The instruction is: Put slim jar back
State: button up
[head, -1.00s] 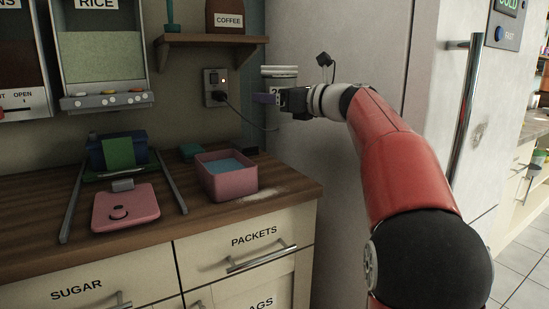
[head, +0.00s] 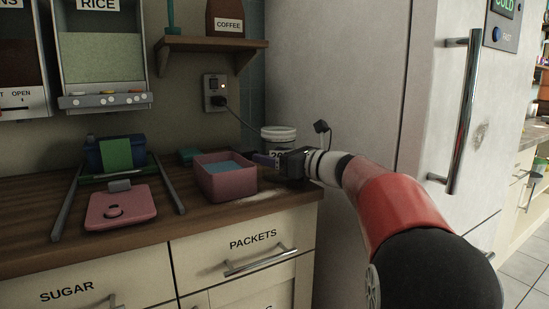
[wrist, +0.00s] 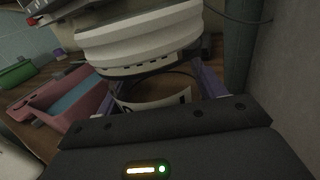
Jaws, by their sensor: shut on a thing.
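The slim jar (head: 278,131) has a wide ribbed white lid and a pale label with dark print. It is upright at the back right corner of the counter, beside the fridge. My gripper (head: 268,160) is shut on its body below the lid, with purple fingers. In the wrist view the jar's lid (wrist: 140,42) fills the upper middle, with the fingers on both sides below it. The jar's bottom is hidden, so I cannot tell whether it touches the counter.
A pink tub (head: 226,180) with blue inside stands just left of my gripper. A pink scale-like plate (head: 121,208) lies between two rails further left. A shelf (head: 211,43) with a coffee container (head: 225,17) hangs above. The fridge (head: 340,75) closes off the right.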

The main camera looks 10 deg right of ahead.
jog(key=shift+f, duration=0.1)
jog(key=o, duration=1.3)
jog(key=shift+r, duration=0.25)
jog(key=b+v, duration=0.1)
jog(key=v, duration=1.1)
jog(key=shift+f, duration=0.15)
